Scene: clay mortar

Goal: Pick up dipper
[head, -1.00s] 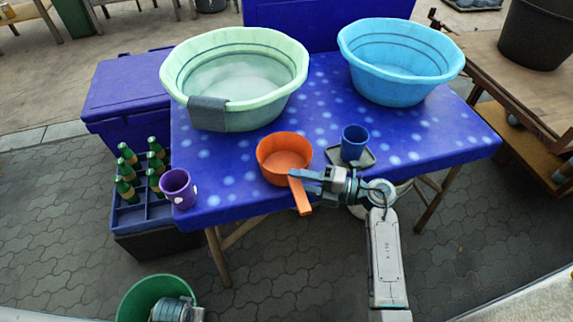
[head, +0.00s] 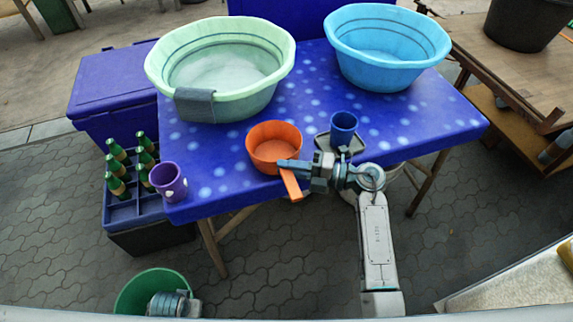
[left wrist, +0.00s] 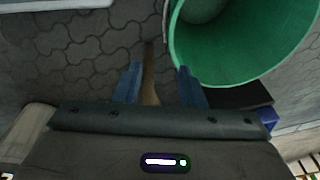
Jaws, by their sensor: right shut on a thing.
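The orange dipper (head: 274,147) rests on the blue dotted table near its front edge. Its handle (head: 291,184) points forward over the edge. My right gripper (head: 287,168) is shut on the dipper's handle close to the cup, reaching in from the right. My left gripper (left wrist: 158,83) is open and empty in the left wrist view, its two blue fingers apart above the paving. In the head view only a part of my left arm shows at the bottom, by the green bucket.
A pale green basin (head: 222,71) and a blue basin (head: 388,52) stand at the back of the table. A blue cup (head: 343,127) sits on a grey tray right of the dipper. A purple cup (head: 168,181) is at the left corner. A green bucket (left wrist: 225,45) stands on the ground.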

